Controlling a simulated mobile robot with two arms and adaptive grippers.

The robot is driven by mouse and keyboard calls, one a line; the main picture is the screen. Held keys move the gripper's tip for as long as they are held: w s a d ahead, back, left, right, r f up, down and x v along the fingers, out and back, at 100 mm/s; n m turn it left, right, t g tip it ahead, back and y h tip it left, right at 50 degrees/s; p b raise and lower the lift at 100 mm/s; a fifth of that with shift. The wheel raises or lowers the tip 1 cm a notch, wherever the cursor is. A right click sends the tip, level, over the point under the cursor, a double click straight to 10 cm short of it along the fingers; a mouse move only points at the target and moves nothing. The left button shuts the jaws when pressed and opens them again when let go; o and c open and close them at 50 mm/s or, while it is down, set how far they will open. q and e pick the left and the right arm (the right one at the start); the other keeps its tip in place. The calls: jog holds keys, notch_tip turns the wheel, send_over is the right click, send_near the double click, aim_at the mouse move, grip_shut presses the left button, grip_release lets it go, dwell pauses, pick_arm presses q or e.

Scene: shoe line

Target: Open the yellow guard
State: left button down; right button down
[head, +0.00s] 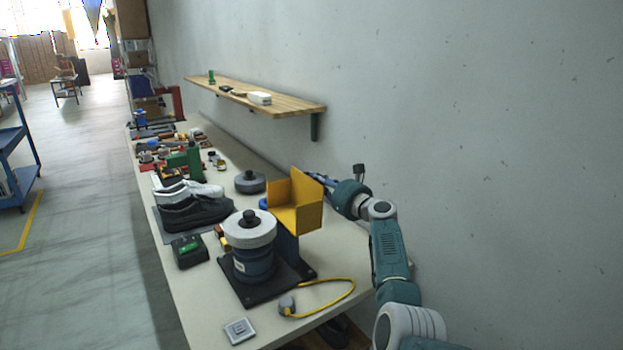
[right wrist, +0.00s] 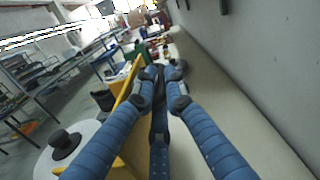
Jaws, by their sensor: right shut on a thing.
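The yellow guard (head: 298,207) is a bent sheet with upright walls and a flat face, on a dark post beside a machine with a pale round top (head: 240,232) and black knob. My right gripper (head: 318,179) is at the guard's far right edge, its fingertips partly hidden behind it. In the right wrist view the blue fingers (right wrist: 160,82) are drawn close together at the yellow guard's edge (right wrist: 126,86), shut on it. The pale top also shows at lower left (right wrist: 80,140). My left gripper is not in view.
Black and white shoes (head: 197,211), a green-button box (head: 188,250) and a dark round part (head: 250,182) stand on the bench left of and behind the machine. A yellow cable (head: 335,299) lies in front. A wooden shelf (head: 290,103) juts from the wall at the right.

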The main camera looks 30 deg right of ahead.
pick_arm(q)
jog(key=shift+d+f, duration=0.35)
pick_arm(e)
jog(key=shift+d+f+m, duration=0.8)
jog(key=shift+d+f, duration=0.05)
jog(key=shift+f, duration=0.2)
jog(key=shift+w, duration=0.1)
jog(key=c, duration=1.8)
grip_release()
jog(key=shift+c, duration=0.2)
jog(key=s+d, duration=0.1)
jog(key=s, duration=1.1)
